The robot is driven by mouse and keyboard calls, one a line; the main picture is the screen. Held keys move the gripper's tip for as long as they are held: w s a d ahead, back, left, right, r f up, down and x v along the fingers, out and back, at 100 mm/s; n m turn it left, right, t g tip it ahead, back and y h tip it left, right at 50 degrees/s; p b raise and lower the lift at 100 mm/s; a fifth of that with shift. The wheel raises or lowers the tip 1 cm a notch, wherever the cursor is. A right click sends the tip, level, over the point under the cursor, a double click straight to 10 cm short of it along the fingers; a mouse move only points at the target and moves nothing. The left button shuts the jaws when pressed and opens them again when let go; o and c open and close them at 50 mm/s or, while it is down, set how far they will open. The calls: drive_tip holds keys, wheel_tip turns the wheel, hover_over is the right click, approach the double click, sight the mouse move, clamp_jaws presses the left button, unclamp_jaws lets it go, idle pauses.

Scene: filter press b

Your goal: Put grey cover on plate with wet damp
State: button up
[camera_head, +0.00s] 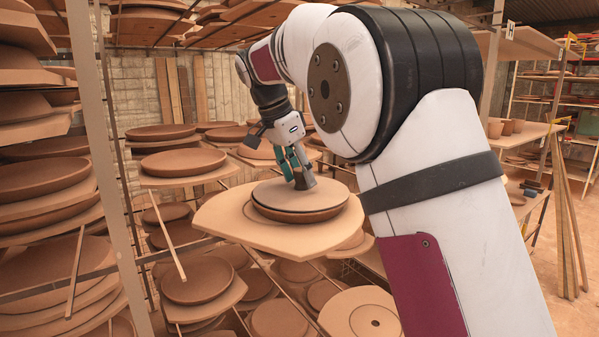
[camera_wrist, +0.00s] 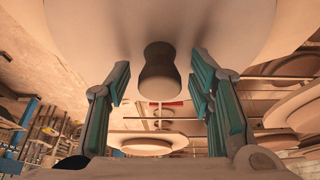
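The cover (camera_head: 275,196) is a pale greyish-beige disc with a dark grey knob (camera_wrist: 160,72). It lies over a round terracotta plate (camera_head: 302,214), and a dark line shows between them at the front. The plate stands on a tan board (camera_head: 235,222). My gripper (camera_head: 299,178) is tilted down over the cover in the head view. In the wrist view, its green-padded fingers (camera_wrist: 160,98) are spread on both sides of the knob, with a gap on each side. The inside of the plate and any damp are hidden by the cover.
Racks of terracotta plates on boards stand close at the left (camera_head: 45,178) and behind. More plates (camera_head: 198,280) lie on lower levels. A metal upright (camera_head: 108,150) stands left of the board. A shelf with pots (camera_head: 510,127) is at the right, with open floor nearby.

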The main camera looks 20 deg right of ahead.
drive_tip(key=shift+r, duration=0.1)
drive_tip(key=b+v, duration=0.3)
drive_tip(key=v, duration=0.8)
drive_tip(key=shift+a+r, duration=0.25)
drive_tip(key=shift+r, duration=0.1)
drive_tip(key=shift+s, duration=0.1)
drive_tip(key=s+d+n+t+y, duration=0.1)
drive_tip(key=s+d+n+y, duration=0.1)
drive_tip(key=s+d+n, duration=0.4)
drive_tip(key=s+a+f+n+t+y, duration=0.1)
drive_tip(key=s+f+n, duration=0.7)
drive_tip(key=s+f, duration=1.3)
drive_tip(key=s+t+y, duration=0.1)
drive_tip(key=s+t, duration=0.1)
drive_tip(key=s, duration=0.1)
drive_tip(key=shift+s+a+f, duration=0.25)
